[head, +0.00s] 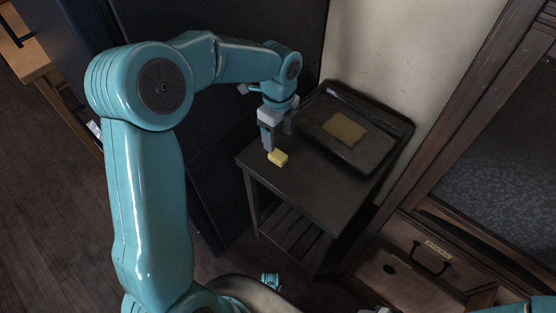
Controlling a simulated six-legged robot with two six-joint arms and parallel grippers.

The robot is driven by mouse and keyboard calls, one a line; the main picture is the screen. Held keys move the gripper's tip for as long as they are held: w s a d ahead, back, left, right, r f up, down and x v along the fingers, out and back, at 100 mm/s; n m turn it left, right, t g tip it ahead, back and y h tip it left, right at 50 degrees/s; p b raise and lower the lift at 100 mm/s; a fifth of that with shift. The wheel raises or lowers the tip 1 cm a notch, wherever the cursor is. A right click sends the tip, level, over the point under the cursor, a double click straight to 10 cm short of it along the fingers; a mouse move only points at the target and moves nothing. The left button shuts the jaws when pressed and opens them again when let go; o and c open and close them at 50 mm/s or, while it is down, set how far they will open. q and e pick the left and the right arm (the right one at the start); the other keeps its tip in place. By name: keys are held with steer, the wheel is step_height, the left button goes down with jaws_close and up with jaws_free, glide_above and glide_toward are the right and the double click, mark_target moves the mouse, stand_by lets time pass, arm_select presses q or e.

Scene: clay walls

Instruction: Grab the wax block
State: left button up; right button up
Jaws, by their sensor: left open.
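The wax block (278,158) is a small yellow block on the top of a dark side table (310,192), near the table's left back edge. My left gripper (270,143) points down just above and behind the block. It is open, with a gap between its grey fingers. From this angle I cannot tell whether a finger touches the block. My right gripper does not show clearly as a gripper.
A black tray (398,128) with a flat yellowish sheet (345,128) in it stands at the back right of the table. A dark panel stands behind and left, a pale wall behind. A wooden drawer cabinet (400,262) is at right. The table's front is clear.

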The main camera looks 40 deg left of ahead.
mark_target(278, 154)
arm_select(q)
step_height(278, 154, down, 7)
steer(key=shift+s+b, duration=0.15)
steer(key=shift+b, duration=0.85)
steer(key=shift+d+r, duration=0.1)
steer(key=shift+c, duration=0.9)
steer(key=c, duration=0.9)
